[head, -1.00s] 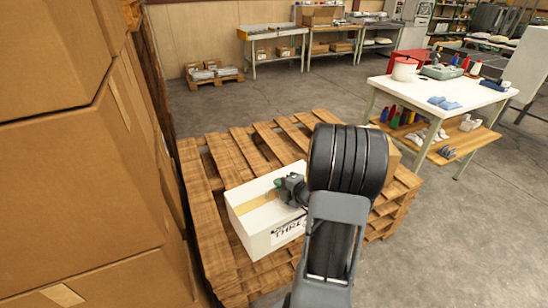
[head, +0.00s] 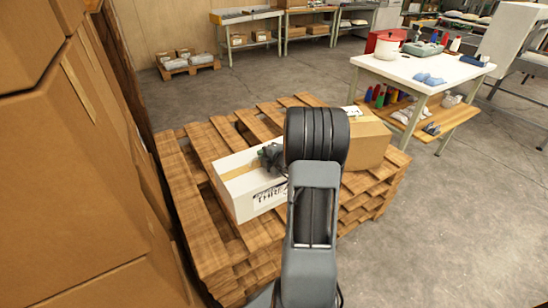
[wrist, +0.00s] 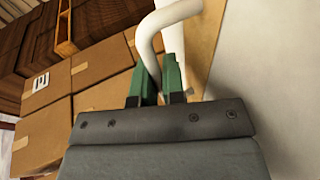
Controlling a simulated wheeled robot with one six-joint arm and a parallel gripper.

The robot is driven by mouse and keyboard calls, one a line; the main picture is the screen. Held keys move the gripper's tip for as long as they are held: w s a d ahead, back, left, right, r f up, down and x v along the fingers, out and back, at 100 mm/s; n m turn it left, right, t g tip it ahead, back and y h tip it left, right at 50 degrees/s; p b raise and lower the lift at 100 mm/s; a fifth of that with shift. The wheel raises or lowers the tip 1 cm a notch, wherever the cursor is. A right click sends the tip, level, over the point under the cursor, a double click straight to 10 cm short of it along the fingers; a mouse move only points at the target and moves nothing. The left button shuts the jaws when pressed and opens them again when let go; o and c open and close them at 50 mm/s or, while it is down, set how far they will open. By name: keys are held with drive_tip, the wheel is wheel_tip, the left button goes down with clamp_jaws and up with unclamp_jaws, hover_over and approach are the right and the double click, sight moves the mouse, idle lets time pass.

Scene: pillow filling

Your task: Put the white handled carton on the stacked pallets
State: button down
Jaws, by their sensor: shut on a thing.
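The white handled carton (head: 238,203) sits at the stacked pallets (head: 192,221) in the head view, over the near left part of their top. It has a tan strip along its top and dark print on its near side. My gripper (head: 272,158) is at the carton's top, partly hidden by my arm. In the wrist view my gripper (wrist: 162,84) has its green fingers shut on the carton's white handle (wrist: 165,32). The carton's white surface (wrist: 262,90) fills the right side there. I cannot tell whether its underside touches the slats.
A brown carton (head: 369,141) stands on the pallets to the right of the white one. Tall stacked brown boxes (head: 60,190) rise close on the left. A white table (head: 425,68) with jars and tools stands at the back right. Open floor (head: 470,220) lies to the right.

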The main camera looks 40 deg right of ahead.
drive_tip(key=shift+w+d+f+b, duration=0.2)
drive_tip(key=shift+w+f, duration=0.7)
drive_tip(key=shift+f, duration=0.15)
drive_tip(key=shift+w+d+f+b, duration=0.15)
drive_tip(key=shift+w+f+b, duration=0.05)
drive_tip(key=shift+w+f, duration=0.75)
drive_tip(key=shift+f+b, duration=0.35)
drive_tip(key=shift+f, duration=1.4)
drive_tip(key=c, duration=1.7)
unclamp_jaws()
drive_tip(key=shift+f, duration=0.25)
drive_tip(key=o, duration=0.5)
drive_tip(key=shift+r, duration=0.1)
